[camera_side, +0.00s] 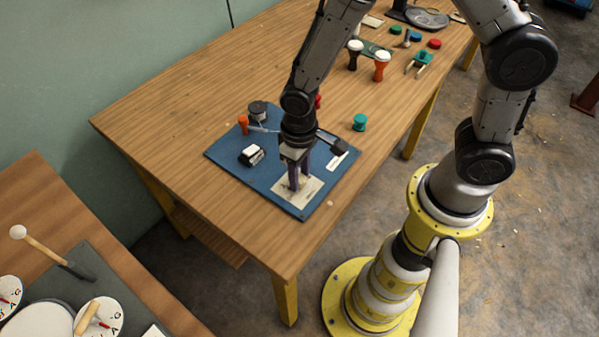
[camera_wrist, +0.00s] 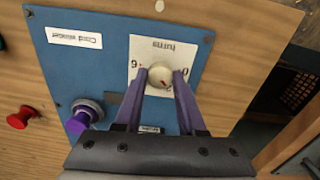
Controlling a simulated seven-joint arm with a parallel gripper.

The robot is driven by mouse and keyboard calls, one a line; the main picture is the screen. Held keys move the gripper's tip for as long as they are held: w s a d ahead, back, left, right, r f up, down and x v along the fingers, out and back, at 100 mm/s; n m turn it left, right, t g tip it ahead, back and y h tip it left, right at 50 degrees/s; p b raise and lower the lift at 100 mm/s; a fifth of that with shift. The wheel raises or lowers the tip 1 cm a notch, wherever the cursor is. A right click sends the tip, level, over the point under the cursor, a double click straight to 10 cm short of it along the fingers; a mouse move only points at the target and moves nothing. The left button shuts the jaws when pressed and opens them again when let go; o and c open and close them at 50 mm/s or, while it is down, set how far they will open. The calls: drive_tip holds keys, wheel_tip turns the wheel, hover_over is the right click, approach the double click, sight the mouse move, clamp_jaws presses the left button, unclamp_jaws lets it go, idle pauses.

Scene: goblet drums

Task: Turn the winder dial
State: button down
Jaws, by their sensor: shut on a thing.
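The winder dial is a round cream knob (camera_wrist: 159,78) with a small red mark. It sits on a pale card (camera_wrist: 165,47) headed "turns" with numbers around it, on the blue winder board (camera_wrist: 108,66). My gripper (camera_wrist: 160,77) has its two purple fingers shut on the dial, one on each side. In the side view, my gripper (camera_side: 297,181) points down at the pale card (camera_side: 309,190) near the front corner of the blue board (camera_side: 235,157). The dial itself is hidden there by the fingers.
On the board are a "Cord winder" label (camera_wrist: 74,38), a grey and purple knob-like part (camera_wrist: 82,117) and a black-and-white block (camera_side: 251,155). A green spool (camera_side: 360,122) stands right of the board. Small goblet drums (camera_side: 381,66) stand farther back. The table's left part is clear.

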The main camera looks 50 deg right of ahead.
sight(300, 178)
drive_tip(key=shift+m, duration=1.7)
drive_tip(key=c, duration=0.5)
unclamp_jaws()
wheel_tip(300, 178, up, 14)
